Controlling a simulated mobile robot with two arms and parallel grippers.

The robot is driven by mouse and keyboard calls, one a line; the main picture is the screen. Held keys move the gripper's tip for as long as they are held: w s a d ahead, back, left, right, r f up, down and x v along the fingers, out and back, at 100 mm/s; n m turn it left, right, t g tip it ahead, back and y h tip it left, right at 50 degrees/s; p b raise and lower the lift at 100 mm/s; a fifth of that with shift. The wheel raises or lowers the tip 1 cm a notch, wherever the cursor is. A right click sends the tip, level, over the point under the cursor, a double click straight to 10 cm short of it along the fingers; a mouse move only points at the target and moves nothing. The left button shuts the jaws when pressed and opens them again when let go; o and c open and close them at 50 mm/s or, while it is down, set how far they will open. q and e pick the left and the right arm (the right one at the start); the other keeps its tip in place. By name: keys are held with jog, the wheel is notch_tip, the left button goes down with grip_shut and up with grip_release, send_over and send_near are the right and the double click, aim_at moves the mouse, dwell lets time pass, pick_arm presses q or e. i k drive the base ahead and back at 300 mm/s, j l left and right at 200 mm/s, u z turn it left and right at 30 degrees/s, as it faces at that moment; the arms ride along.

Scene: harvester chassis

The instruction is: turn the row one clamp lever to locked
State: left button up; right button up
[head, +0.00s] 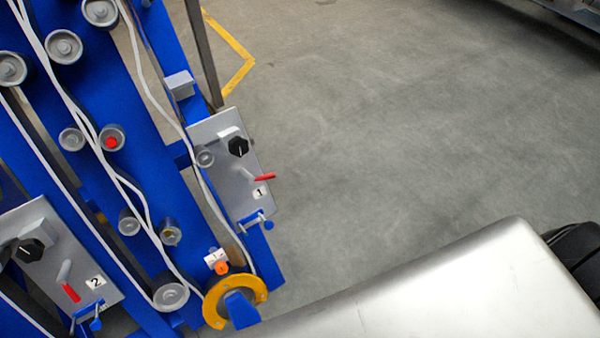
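The row one plate (232,190) is a grey panel marked with a black 1, on the right side of the blue chassis. A lever with a red grip (265,177) sits on it just above the number label (260,192); the grip points right, close to level. A black knob (238,147) is above it on the same plate. A small metal fitting with blue ends (257,220) is at the plate's lower edge. No locked or unlocked marking is readable. Neither of my grippers shows in the head view.
The row two plate (40,250) at lower left has its own black knob and a red lever (70,292) pointing down. White hoses run along the blue frame (120,92). A yellow ring (262,289) is below plate one. Open grey floor (400,120) lies to the right.

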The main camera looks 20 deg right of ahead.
aim_at(263, 177)
jog(key=z, duration=0.3)
jog(key=j, duration=0.25)
jog(key=k+j, duration=0.15)
jog(key=j, duration=0.15)
jog(key=i+j+u, duration=0.1)
jog(key=j, duration=0.75)
